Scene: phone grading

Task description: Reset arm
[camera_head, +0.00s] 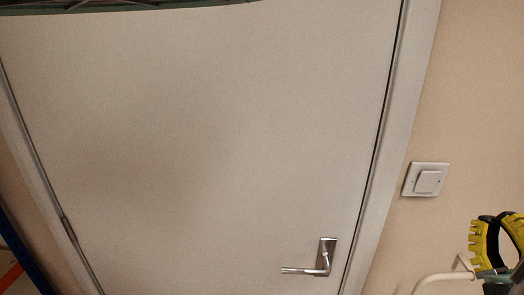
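No part that I can make out as my gripper or my arm shows in the head view. The view is filled mostly by a closed pale door (200,140), seen tilted. Whether my gripper holds anything cannot be seen.
The door has a silver lever handle (322,258) at lower right. A white wall switch (427,180) is on the beige wall. A yellow and black object (482,243), cut off and unclear, is by a pale curved bar (440,277). A blue edge (22,250) shows at lower left.

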